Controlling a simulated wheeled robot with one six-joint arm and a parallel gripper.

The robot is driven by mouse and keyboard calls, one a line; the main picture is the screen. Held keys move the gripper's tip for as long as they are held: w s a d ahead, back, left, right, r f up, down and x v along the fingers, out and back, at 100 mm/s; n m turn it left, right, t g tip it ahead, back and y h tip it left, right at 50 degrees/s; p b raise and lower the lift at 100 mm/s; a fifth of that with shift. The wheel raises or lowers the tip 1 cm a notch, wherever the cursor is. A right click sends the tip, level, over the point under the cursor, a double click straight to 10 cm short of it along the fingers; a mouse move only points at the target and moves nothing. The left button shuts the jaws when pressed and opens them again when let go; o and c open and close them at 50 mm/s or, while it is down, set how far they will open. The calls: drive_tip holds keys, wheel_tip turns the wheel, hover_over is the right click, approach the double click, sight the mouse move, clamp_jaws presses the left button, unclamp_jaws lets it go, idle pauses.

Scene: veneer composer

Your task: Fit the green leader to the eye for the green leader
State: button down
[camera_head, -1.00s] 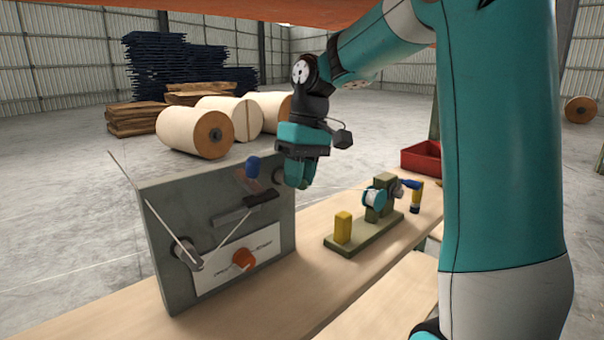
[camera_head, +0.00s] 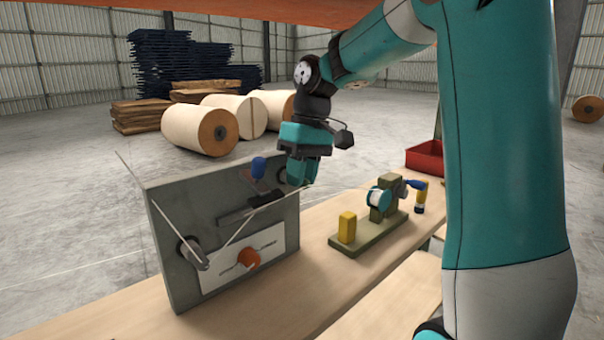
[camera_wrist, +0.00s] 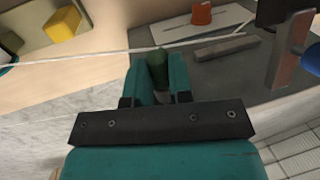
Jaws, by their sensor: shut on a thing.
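My gripper (camera_head: 301,172) is at the upper right corner of the upright grey panel (camera_head: 160,270). In the wrist view, its teal fingers (camera_wrist: 160,82) are shut on a dark green piece (camera_wrist: 157,66), which looks like the green leader. A white thread (camera_wrist: 100,57) passes at the tip of this piece and runs to both sides. In the head view the fingers hide the green piece. I cannot tell which part is the eye for the green leader; the fingers may cover it.
The panel carries an orange knob (camera_head: 248,258), a dark bar (camera_head: 250,208), a blue-handled part (camera_head: 259,168) and a metal roller (camera_head: 192,252). A red tray (camera_head: 425,158) is behind.

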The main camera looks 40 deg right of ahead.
drive_tip(key=c, duration=0.9)
unclamp_jaws()
drive_tip(key=shift+c, duration=0.2)
drive_tip(key=shift+s+f+b, duration=0.15)
drive_tip(key=shift+s+b, duration=0.4)
drive_tip(key=s+b, duration=0.2)
drive_tip(key=s, duration=0.5)
drive_tip(key=shift+d+b, duration=0.15)
drive_tip(key=shift+b, duration=0.25)
